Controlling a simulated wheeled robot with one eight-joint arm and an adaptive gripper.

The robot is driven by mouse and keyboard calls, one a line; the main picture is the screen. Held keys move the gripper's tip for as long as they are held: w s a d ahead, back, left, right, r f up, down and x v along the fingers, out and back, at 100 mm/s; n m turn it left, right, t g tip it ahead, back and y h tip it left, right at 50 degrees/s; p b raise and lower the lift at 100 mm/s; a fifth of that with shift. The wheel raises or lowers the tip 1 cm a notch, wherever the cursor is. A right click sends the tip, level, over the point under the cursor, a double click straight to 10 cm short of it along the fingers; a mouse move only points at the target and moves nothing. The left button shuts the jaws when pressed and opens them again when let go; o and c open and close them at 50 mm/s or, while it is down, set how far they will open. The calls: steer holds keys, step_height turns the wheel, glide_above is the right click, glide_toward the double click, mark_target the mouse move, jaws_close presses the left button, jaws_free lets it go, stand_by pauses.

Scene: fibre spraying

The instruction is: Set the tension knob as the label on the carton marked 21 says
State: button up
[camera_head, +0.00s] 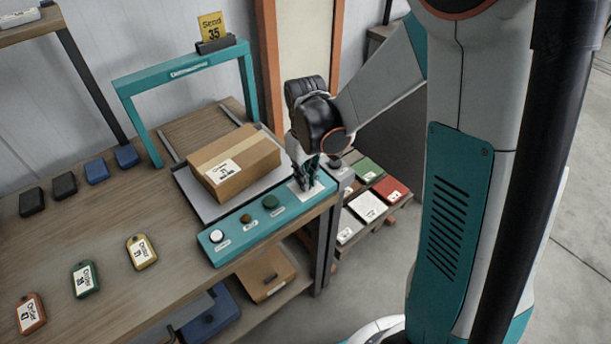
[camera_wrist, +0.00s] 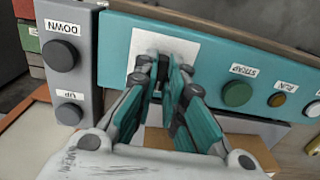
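A brown carton (camera_head: 250,166) with a white label lies on the strapping machine's grey bed; its print is too small to read surely. My gripper (camera_head: 305,180) points down at the right end of the teal panel (camera_head: 232,240), over a white plate (camera_head: 296,189). In the wrist view, my fingertips (camera_wrist: 160,78) are close together over that white plate (camera_wrist: 190,50). A dark part shows in the narrow gap between them. The tension knob and its scale are mostly hidden by my fingers, so contact and setting cannot be told.
A teal arch (camera_head: 188,68) stands behind; tags lie on the bench.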

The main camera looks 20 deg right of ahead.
steer(key=o, duration=0.3)
step_height(320, 180, up, 12)
stand_by(0.7)
stand_by(0.3)
